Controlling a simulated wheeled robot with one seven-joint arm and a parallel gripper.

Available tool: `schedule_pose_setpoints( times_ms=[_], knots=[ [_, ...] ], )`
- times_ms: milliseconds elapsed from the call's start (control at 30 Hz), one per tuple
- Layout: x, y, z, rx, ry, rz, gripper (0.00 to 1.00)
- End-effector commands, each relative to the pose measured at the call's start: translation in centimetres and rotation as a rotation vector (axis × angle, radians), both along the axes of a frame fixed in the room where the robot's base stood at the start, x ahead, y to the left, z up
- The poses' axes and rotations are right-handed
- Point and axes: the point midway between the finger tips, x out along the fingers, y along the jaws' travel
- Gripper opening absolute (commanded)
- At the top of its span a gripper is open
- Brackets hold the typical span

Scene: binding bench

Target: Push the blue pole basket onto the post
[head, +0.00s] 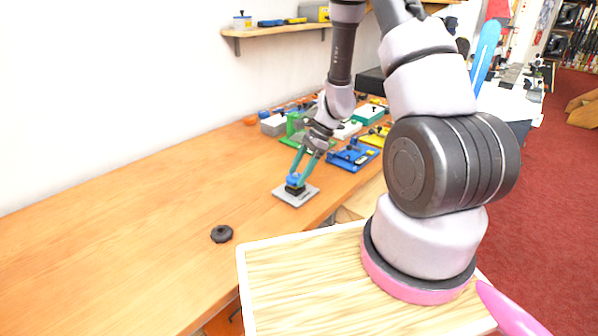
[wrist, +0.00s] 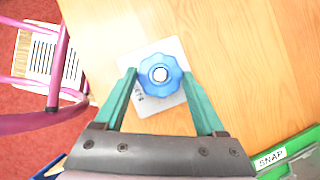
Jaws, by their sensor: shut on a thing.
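How far down the post the basket sits is hidden.
A black round knob-like piece (head: 221,234) lies on the wooden bench (head: 130,220). Blue (head: 352,155), green and yellow fixtures stand behind the plate. A wall shelf (head: 275,30) is above. The bench's left part is mostly clear.

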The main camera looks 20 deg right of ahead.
Motion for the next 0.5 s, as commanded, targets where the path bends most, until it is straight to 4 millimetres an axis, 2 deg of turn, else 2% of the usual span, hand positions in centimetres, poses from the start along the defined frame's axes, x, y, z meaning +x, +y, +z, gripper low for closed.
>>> schedule_pose_setpoints(
  times_ms=[500],
  knots=[
    [-0.02,0.0,-0.81,0.001,0.001,0.0,0.19]
  ],
)
